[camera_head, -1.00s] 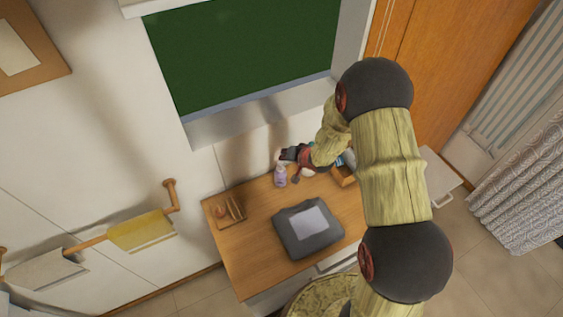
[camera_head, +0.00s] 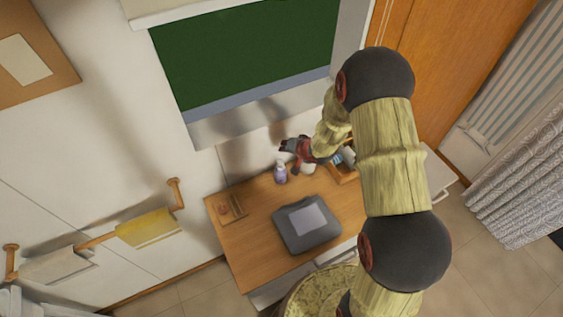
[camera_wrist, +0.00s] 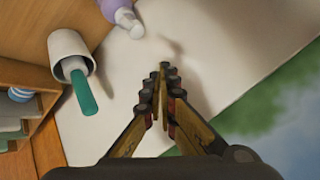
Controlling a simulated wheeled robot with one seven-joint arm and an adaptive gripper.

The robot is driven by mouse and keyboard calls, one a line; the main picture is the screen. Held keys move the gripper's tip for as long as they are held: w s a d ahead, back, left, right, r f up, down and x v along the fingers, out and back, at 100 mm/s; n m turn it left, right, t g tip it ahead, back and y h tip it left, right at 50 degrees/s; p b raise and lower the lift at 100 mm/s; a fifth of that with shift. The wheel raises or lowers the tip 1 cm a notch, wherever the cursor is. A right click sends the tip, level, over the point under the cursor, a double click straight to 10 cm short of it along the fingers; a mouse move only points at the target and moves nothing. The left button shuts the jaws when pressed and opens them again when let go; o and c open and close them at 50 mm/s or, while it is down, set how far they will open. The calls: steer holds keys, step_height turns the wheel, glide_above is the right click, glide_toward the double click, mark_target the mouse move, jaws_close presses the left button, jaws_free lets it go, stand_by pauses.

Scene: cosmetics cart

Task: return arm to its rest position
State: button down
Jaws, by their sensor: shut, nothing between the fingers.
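My gripper (camera_wrist: 163,72) is shut and empty in the wrist view, its fingertips pointing at the white wall. In the head view my gripper (camera_head: 284,145) is above the back edge of the cart, near a purple bottle (camera_head: 280,173). The purple bottle with its white cap also shows at the top of the wrist view (camera_wrist: 117,7), apart from the fingers. A white cup (camera_wrist: 66,45) with a teal-ended item in it stands to the left of the fingers. My arm reaches in from the right side of the head view, bent at its joints.
The wooden cart top (camera_head: 240,254) bears a grey case (camera_head: 306,239), a small wooden tray (camera_head: 229,208) and a wooden box (camera_head: 344,174). The wall and green window (camera_head: 245,55) lie behind. A towel rail (camera_head: 95,242) is at left, a curtain (camera_head: 525,190) at right.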

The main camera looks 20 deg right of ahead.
stand_by(0.4)
steer(key=s+d+f+n+g+h, duration=0.2)
steer(key=s+d+f+g, duration=0.15)
steer(key=s+f, duration=0.2)
steer(key=s+d+r+n+g+h+b, duration=0.1)
steer(key=s+d+r+g+h+b, duration=0.2)
steer(key=s, duration=0.7)
steer(key=s+a+r+n+t+y+b, duration=0.1)
steer(key=s+a+r+b, duration=0.3)
steer(key=s+r+b, duration=0.3)
steer(key=s+a+r+n+t+y+b, duration=0.1)
steer(key=s+a+r+b, duration=0.3)
steer(key=s+b, duration=0.9)
step_height(320, 180, up, 3)
steer(key=shift+s+a+f+n+t+b, duration=0.15)
steer(key=shift+s+n+t+b, duration=0.2)
steer(key=shift+t, duration=0.3)
